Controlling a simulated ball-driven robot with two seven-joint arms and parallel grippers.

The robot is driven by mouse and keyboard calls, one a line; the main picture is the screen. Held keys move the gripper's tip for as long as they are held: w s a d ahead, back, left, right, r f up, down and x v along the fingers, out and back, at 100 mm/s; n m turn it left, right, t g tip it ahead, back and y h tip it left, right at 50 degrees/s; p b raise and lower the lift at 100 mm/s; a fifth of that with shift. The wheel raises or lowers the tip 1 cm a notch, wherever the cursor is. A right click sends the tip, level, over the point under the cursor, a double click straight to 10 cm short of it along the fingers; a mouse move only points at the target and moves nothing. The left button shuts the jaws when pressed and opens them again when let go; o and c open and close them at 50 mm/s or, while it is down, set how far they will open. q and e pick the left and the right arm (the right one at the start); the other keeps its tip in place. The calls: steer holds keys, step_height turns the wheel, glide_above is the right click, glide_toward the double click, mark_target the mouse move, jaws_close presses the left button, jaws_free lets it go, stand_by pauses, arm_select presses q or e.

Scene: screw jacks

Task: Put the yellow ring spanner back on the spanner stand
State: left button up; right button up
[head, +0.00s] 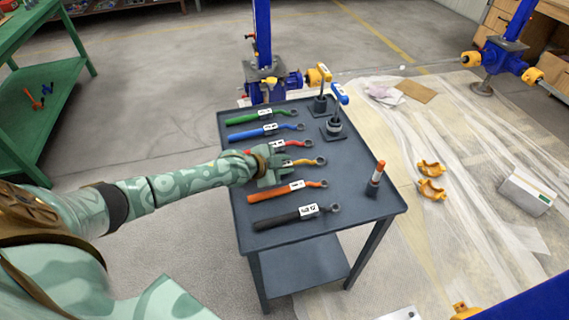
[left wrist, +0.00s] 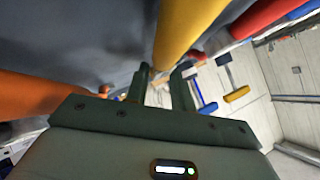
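The yellow ring spanner (head: 306,162) lies on the dark tray-topped table, between the red and orange spanners, its ring end to the right. My left gripper (head: 274,168) is over its handle end and hides part of it. In the left wrist view the yellow handle (left wrist: 182,30) runs down toward the gap between my open fingertips (left wrist: 162,75); I cannot tell whether they touch it. Two dark upright stands with square bases, one at the back (head: 320,104) and one nearer (head: 334,128), are at the table's back right. My right gripper is out of view.
Green (head: 262,117), blue (head: 266,131), red (head: 290,144), orange (head: 287,191) and black (head: 294,215) spanners lie close by on the table (head: 350,205). An orange-tipped upright object (head: 376,174) stands at the right edge. A blue jack (head: 264,50) stands behind.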

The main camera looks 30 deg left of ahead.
arm_select(q)
steer(key=shift+o, duration=0.2)
steer(key=shift+r, duration=0.2)
steer(key=shift+s+r+p, duration=0.3)
steer(key=shift+p, duration=0.1)
steer(key=p+v, duration=0.5)
steer(key=v, duration=0.6)
steer(key=shift+s, duration=0.15)
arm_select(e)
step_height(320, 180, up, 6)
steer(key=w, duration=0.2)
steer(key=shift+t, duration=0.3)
